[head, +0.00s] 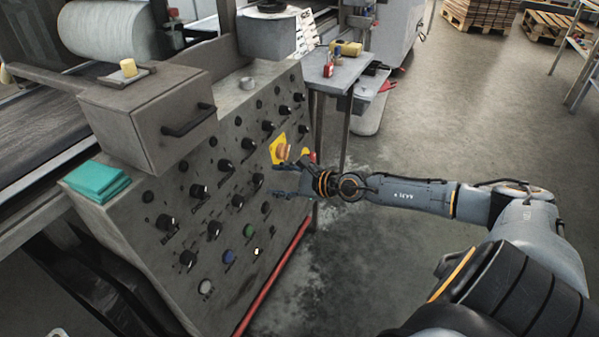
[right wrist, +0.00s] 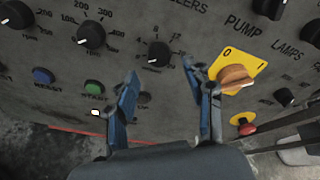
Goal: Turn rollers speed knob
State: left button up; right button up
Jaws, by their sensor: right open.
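The slanted grey control panel (head: 178,195) carries rows of black knobs. In the right wrist view, a black knob with a numbered scale (right wrist: 158,54) stands beyond my fingertips, between them in the picture; it seems to be the knob (head: 258,178) just left of my gripper in the head view. A partly cut-off label ending in "LLERS" is at the top of the wrist view; I cannot tell which knob it names. My right gripper (head: 279,181) is open at the panel, its blue fingers (right wrist: 160,72) apart with nothing between them. My left gripper is out of view.
A yellow plate with an orange rotary switch (right wrist: 236,78) is close to the right finger. A red button (right wrist: 246,128) is lower right. Green (right wrist: 93,87) and blue (right wrist: 43,76) buttons are to the left. A teal cloth (head: 97,180) lies on the panel's left ledge. Open floor is right.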

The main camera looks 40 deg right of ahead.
jog(key=v, duration=0.8)
dwell(0.4)
jog(key=shift+f, duration=0.1)
dwell(0.4)
